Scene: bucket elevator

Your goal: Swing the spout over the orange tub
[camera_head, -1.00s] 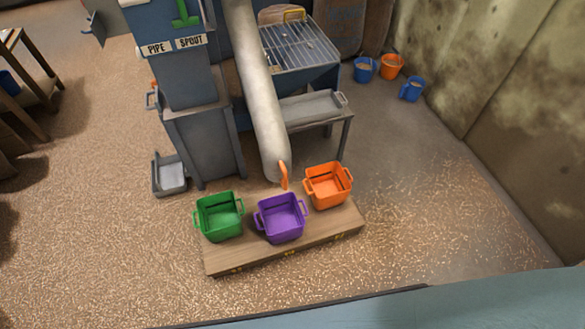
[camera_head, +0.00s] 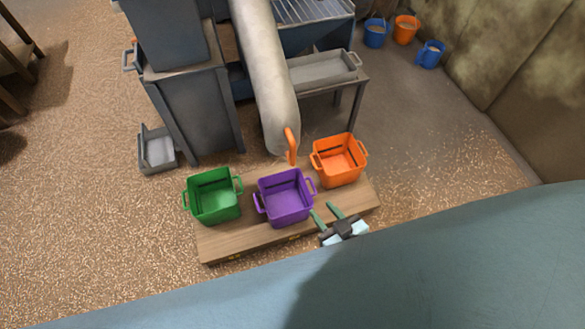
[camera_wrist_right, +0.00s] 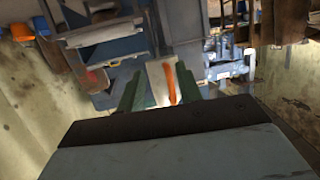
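The pale spout pipe (camera_head: 268,80) slants down, its lower end (camera_head: 282,140) just above and behind the purple tub (camera_head: 285,197). An orange handle (camera_head: 291,146) hangs at the spout's end; it also shows in the right wrist view (camera_wrist_right: 170,83), between the fingers. The orange tub (camera_head: 339,160) stands on the board to the right of the purple tub. My right gripper (camera_head: 325,214) has its two green fingers apart, empty, in front of the purple and orange tubs, short of the handle. My left gripper is out of view.
A green tub (camera_head: 213,196) stands at the board's left end. The wooden board (camera_head: 240,242) bears the tubs. Blue and orange buckets (camera_head: 406,28) stand at the back right. A grey tray (camera_head: 323,70) sits on a bench behind the orange tub.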

